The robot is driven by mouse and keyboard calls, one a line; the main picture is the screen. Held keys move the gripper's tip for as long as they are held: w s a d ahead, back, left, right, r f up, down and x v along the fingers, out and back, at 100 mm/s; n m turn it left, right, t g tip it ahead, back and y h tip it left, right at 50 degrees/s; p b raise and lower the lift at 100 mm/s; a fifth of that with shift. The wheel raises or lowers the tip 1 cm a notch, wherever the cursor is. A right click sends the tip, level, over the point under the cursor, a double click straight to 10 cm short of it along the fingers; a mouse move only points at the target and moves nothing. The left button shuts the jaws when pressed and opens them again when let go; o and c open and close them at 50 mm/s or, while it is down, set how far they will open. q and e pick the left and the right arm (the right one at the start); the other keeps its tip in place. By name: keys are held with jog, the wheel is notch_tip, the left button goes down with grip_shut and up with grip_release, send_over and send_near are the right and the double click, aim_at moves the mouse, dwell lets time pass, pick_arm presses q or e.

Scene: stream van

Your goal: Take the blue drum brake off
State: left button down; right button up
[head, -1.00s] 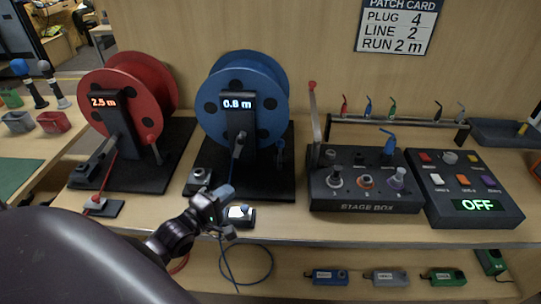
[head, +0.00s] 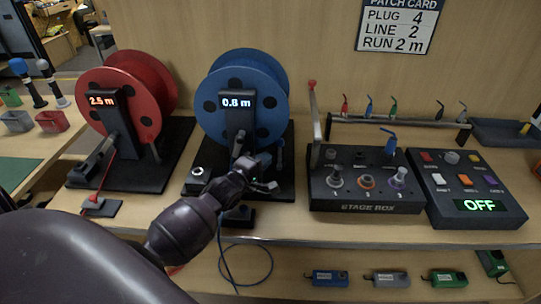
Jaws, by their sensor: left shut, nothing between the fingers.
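The blue drum (head: 269,82) stands upright on a black base, and its display (head: 238,102) appears to read 0.8 m. A short dark lever (head: 238,142) shows at the front of its black post. A blue-tipped handle (head: 280,150) stands to the right of it. I cannot tell for sure which one is the brake. My left gripper (head: 264,179) is shut and empty, in front of the lower part of the post and over the base. It hides part of the base and the lever's lower end. My right gripper is not in view.
The red drum (head: 150,82), reading 2.5 m, stands to the left. The stage box (head: 366,207) and a control panel reading OFF (head: 481,206) stand to the right. A blue cable (head: 271,268) hangs in a loop below the table's front edge.

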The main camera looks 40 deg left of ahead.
aim_at(280, 154)
pick_arm(q)
jog(key=shift+w, duration=1.45)
jog(key=shift+d, duration=0.1)
